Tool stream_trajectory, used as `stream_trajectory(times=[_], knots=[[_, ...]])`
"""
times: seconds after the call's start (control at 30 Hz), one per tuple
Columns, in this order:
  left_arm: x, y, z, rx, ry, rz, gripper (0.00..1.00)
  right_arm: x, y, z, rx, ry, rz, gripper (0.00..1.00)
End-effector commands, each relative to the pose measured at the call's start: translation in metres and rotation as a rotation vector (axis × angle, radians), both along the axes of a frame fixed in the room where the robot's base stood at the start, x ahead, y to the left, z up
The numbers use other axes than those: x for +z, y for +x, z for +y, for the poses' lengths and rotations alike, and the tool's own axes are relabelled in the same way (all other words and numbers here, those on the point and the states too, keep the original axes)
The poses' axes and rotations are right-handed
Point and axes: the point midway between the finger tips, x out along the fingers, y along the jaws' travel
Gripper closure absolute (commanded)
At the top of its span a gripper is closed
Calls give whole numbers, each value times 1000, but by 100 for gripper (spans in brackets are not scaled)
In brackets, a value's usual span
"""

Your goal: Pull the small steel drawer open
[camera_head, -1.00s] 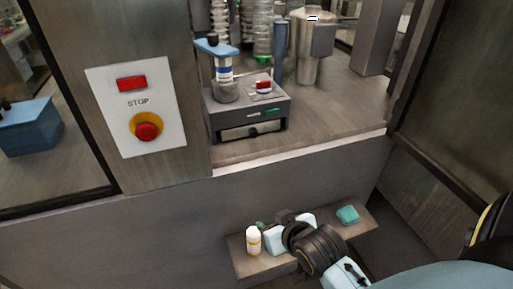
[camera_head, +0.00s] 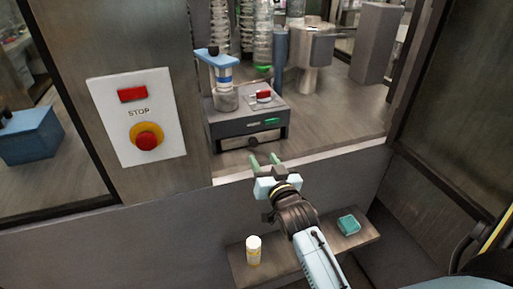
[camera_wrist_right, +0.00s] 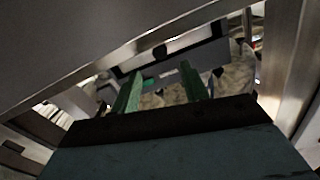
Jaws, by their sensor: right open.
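My left gripper is not in view.
The worktop's steel front edge (camera_head: 300,162) runs below the unit. A STOP panel (camera_head: 138,117) with a red button is on the pillar to the left.

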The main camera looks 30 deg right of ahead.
Motion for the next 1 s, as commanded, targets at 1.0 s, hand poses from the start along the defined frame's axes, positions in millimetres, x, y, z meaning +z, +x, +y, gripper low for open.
stream_trajectory(times=[1.0], knots=[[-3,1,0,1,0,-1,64,-1,67,-16,0,-1,2,84]])
